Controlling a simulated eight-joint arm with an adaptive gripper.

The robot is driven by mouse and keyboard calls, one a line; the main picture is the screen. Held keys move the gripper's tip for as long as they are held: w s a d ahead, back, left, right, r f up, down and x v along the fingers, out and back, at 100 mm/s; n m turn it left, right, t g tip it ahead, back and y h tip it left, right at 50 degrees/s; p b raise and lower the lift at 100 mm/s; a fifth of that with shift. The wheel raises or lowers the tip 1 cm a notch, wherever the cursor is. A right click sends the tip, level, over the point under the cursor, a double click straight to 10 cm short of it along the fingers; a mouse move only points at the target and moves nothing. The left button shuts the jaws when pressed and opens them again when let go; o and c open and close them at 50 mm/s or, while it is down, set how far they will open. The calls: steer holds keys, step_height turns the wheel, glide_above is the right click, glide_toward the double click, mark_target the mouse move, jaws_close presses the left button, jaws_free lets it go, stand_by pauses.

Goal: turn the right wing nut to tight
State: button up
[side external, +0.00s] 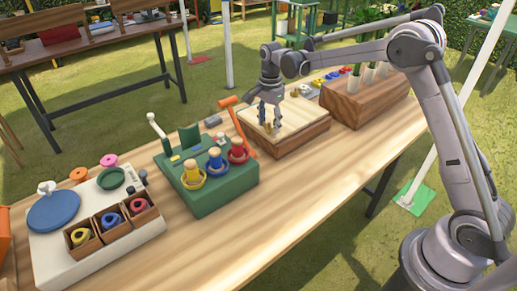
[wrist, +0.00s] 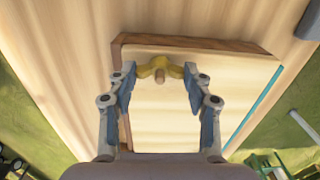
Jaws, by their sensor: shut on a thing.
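A yellow wing nut (wrist: 147,71) sits on a stud at the edge of a pale board (wrist: 215,75) in the wrist view. My gripper (wrist: 160,75) points down over the board, with one finger at each end of the wing nut, and is shut on it. In the side external view my gripper (side external: 266,118) stands low over the board (side external: 290,120) on its wooden block. A small brass-coloured piece (side external: 267,127) shows between the fingertips there. Another small brass-coloured piece (side external: 294,92) shows farther back on the board. How far the nut is turned cannot be told.
A green box (side external: 215,190) with yellow, blue and red parts stands to the left, with an orange hammer-like tool (side external: 238,125) between. A wooden block with white flower holders (side external: 365,100) stands to the right. A white tray unit (side external: 90,240) is at the far left.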

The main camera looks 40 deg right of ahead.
mark_target(269, 125)
steer(key=o, duration=1.2)
steer(key=shift+c, duration=0.2)
step_height(269, 125, up, 12)
steer(key=shift+r, duration=0.1)
